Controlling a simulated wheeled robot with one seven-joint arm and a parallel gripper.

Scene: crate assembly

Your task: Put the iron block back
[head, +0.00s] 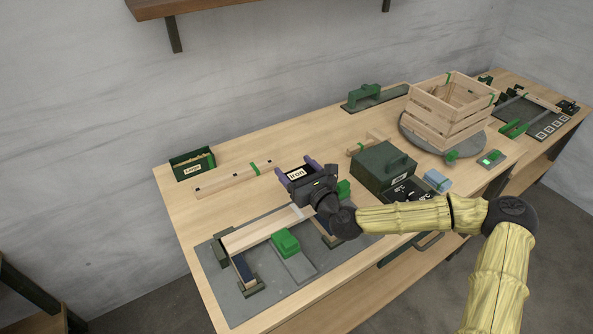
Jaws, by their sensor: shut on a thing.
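The iron block (296,174), a dark piece with a white label reading "Iron", is between the purple-tinted fingers of my gripper (294,172). My gripper is shut on it, over the middle of the workbench and just behind the grey mat. My wrist hides part of the block's right side. I cannot tell whether the block touches the bench top.
The grey mat (222,285) carries wooden slats in dark holders and a green-topped piece (286,242). A green box labelled "Large" (193,164) stands at the back left. A dark green box (384,168) is right of my gripper. A wooden crate (447,110) stands on a round grey plate.

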